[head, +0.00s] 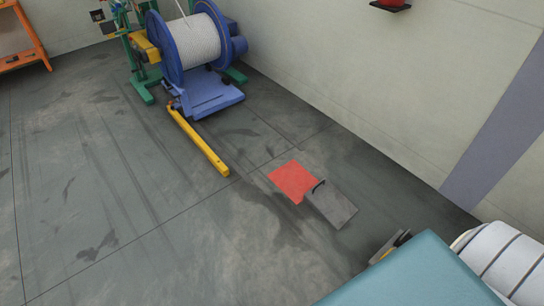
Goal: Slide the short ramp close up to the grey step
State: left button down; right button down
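A flat orange-red square piece (291,181) lies on the floor right of centre. A flat grey piece (333,206) lies at its lower right, and the two meet or slightly overlap. A small dark curved handle (319,186) stands where they meet. I cannot tell for sure which piece is the short ramp and which is the grey step, nor whether a small gap lies between them.
A blue reel machine (209,92) with white cable stands at the upper left, with a yellow bar (198,142) on the floor before it. A teal surface (420,278) fills the lower right. An orange bench (24,40) is far left. The left floor is clear.

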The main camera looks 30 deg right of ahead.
aim_at(324, 198)
jog(key=i+z, duration=0.2)
jog(key=i, duration=0.2)
jog(key=i+j+z, duration=0.2)
jog(key=i, duration=0.2)
jog(key=i+j+z, duration=0.2)
jog(key=i, duration=0.25)
